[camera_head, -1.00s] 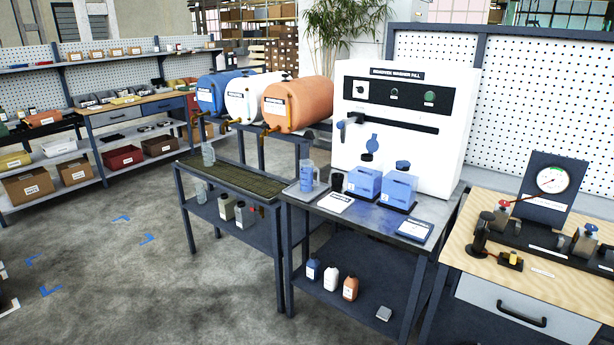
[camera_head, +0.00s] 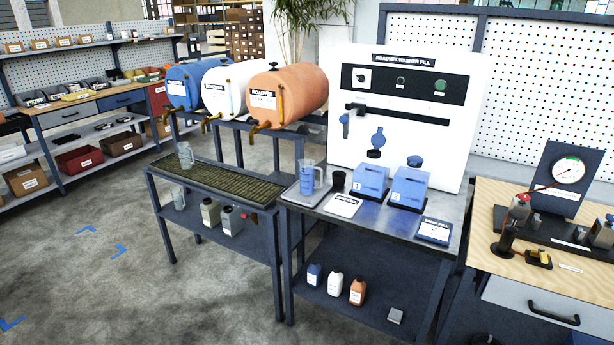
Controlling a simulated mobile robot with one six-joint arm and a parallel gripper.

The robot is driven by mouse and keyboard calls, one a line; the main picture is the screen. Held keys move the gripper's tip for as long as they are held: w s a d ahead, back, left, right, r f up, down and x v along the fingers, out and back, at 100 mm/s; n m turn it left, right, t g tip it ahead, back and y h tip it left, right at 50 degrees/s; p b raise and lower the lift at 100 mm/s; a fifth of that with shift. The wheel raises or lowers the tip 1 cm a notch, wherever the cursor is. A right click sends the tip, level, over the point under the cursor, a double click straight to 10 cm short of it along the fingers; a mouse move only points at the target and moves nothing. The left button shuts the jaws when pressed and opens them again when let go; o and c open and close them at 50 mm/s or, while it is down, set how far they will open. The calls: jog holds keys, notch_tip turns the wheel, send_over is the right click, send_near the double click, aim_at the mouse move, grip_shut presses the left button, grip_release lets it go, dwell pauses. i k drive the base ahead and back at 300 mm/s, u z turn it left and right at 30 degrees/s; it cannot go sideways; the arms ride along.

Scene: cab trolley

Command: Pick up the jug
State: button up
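A translucent bluish jug (camera_head: 308,180) with a handle stands upright on a grey tray (camera_head: 292,192) at the left end of the metal bench (camera_head: 375,215). Clear jug-like vessels also show at the neighbouring grated stand: one (camera_head: 185,156) on the grate's left end and one (camera_head: 178,198) lower, by the shelf. I cannot tell which of these the task means. My gripper is not in view.
Blue, white and orange barrels (camera_head: 287,95) with taps are above the grated stand (camera_head: 215,180). Open floor (camera_head: 90,285) lies at front left.

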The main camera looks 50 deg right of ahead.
aim_at(308, 187)
jog(key=z, duration=0.1)
jog(key=i, duration=1.15)
jog(key=z, duration=0.05)
